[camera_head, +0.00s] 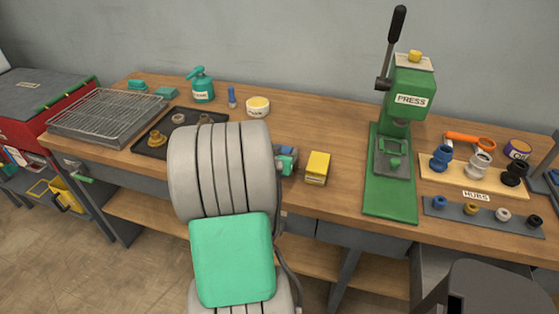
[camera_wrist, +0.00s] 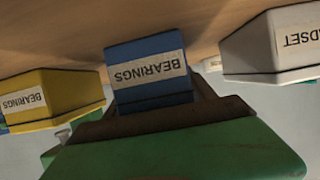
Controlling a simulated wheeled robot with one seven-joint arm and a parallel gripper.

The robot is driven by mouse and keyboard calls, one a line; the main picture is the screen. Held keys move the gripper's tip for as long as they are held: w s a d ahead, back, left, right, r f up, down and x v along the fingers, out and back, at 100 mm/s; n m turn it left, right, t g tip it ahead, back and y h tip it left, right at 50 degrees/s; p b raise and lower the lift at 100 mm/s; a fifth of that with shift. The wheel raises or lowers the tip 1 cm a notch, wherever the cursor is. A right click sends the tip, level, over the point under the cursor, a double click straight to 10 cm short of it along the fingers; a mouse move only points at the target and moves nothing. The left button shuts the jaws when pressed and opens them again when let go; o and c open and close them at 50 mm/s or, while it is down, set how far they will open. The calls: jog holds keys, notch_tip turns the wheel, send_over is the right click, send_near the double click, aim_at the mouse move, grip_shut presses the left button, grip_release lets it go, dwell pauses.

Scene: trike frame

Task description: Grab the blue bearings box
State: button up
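The blue bearings box (camera_wrist: 148,70) is in the middle of the wrist view, with a white BEARINGS label that reads upside down. In the head view the blue box (camera_head: 288,150) is a small patch on the bench, mostly hidden by my arm and gripper (camera_head: 287,162). In the wrist view my gripper (camera_wrist: 155,112) is right at the box, its dark fingers spread to about the box's two sides. The fingers look parted; firm contact with the box does not show. The lower part of the box is hidden behind the gripper.
A yellow BEARINGS box (camera_head: 317,168) stands close by, also in the wrist view (camera_wrist: 50,98). A white box (camera_wrist: 275,45) is on the other side. The green press (camera_head: 391,165) stands further right. A dark parts tray (camera_head: 150,150) lies left, behind my arm.

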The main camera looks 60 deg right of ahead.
grip_shut()
dwell(0.5)
jog(key=shift+r, duration=0.2)
